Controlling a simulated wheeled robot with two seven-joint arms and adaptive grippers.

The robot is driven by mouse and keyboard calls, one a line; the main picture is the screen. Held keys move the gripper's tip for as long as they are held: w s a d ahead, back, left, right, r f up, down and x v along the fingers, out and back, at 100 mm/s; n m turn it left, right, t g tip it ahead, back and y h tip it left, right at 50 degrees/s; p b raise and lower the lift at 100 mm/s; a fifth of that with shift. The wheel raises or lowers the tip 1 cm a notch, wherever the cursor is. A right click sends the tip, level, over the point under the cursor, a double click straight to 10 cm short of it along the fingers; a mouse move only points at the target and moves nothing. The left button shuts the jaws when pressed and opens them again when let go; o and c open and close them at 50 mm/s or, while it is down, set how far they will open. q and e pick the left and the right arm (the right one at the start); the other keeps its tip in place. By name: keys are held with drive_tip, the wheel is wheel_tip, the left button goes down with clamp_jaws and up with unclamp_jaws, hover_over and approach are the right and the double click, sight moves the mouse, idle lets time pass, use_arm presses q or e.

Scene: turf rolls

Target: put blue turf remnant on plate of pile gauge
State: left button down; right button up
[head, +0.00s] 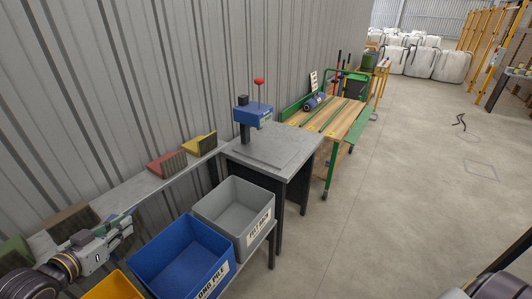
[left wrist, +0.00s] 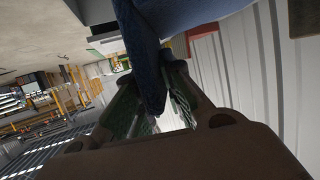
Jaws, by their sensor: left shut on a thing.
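The blue turf remnant (left wrist: 150,65) is between the fingers of my left gripper (left wrist: 152,108) in the left wrist view. That gripper is shut on it. In the head view my left gripper (head: 122,228) is over the shelf at the lower left, and I cannot make out the remnant there. The pile gauge (head: 253,115) has a blue head, a dark post and a red knob. It stands on a grey bench, up and to the right of my left gripper and well apart from it. Its flat grey plate (head: 270,151) looks bare. My right gripper is not in view.
Red (head: 166,164), yellow (head: 200,145), brown (head: 73,222) and green (head: 15,254) turf pieces stand on the wall shelf. A blue bin (head: 180,258), grey bin (head: 236,211) and yellow bin (head: 115,287) stand in front. A wooden-topped cart (head: 335,118) is beyond the bench.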

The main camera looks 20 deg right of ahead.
use_arm(q)
drive_tip(key=s+a+f+n+t+y, duration=0.1)
drive_tip(key=s+f+n+y, duration=0.2)
drive_tip(key=f, duration=0.4)
drive_tip(key=s+a+f+n+t+y, duration=0.1)
drive_tip(key=s+f+n+y, duration=0.2)
drive_tip(key=f, duration=0.5)
drive_tip(key=shift+s+n+y, duration=0.2)
drive_tip(key=shift+n+y, duration=0.1)
drive_tip(key=shift+y, duration=0.5)
drive_tip(key=shift+a, duration=0.1)
drive_tip(key=shift+f+b, duration=1.05)
drive_tip(key=shift+f, duration=0.05)
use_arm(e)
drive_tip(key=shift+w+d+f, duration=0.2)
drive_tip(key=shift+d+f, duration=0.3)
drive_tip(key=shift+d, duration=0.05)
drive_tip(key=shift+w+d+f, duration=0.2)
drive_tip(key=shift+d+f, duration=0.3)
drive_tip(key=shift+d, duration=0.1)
